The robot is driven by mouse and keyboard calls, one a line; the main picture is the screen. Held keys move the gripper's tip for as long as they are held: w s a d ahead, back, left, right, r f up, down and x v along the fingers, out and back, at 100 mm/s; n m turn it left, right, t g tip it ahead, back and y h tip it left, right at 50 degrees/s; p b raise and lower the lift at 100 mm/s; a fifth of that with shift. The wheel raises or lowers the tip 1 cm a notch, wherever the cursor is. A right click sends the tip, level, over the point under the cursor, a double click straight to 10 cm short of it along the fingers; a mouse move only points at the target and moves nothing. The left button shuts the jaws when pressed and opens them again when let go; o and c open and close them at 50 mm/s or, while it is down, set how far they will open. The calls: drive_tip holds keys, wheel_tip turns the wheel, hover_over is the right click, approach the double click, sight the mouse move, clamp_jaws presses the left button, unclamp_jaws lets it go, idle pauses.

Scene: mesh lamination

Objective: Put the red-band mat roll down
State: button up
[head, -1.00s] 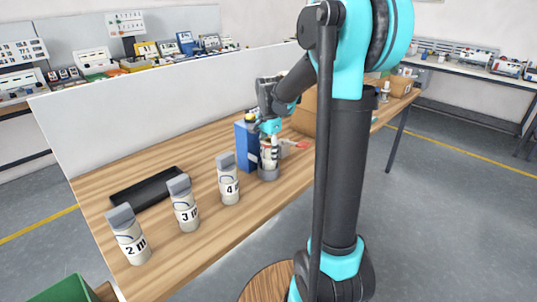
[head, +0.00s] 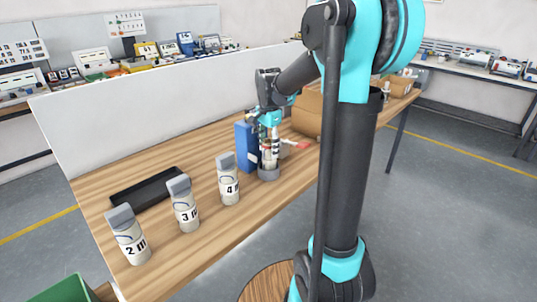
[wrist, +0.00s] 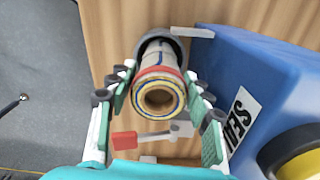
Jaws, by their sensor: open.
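The red-band mat roll (wrist: 160,74) stands upright on the wooden table (head: 200,232), its lower end in a grey round holder (head: 268,174). From above, the wrist view shows its open, ringed end with a red band just below the rim. My gripper (wrist: 160,92) is open, its green-padded fingers on either side of the roll with visible gaps. In the head view my gripper (head: 269,140) is above and around the roll's upper part, hiding some of it.
A blue box (wrist: 240,75) stands close beside the roll. A red-handled tool (wrist: 125,140) lies nearby. Labelled bottles 2 (head: 130,240), 3 (head: 184,208) and 4 (head: 228,185) stand left, near a black tray (head: 145,190). A cardboard box (head: 307,112) stands behind right.

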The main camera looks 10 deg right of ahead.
wheel_tip(320, 180, up, 9)
drive_tip(key=shift+r, duration=0.15)
